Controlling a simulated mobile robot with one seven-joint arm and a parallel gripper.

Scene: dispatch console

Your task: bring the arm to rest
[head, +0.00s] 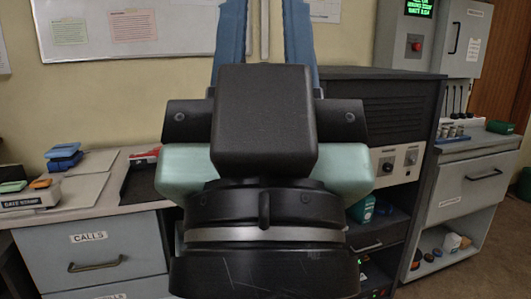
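My gripper (264,28) fills the middle of the head view, close to the camera, and points up. Its black body and pale green side parts face me. Two blue fingers rise at the top with a clear gap between them. The wall shows through the gap, and nothing is seen held there. The fingertips are at or past the top edge of the picture. The gripper looks apart from the furniture behind it.
A dark console (385,105) stands behind my gripper. A grey cabinet (470,195) is at the right. Floor shows at the lower right.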

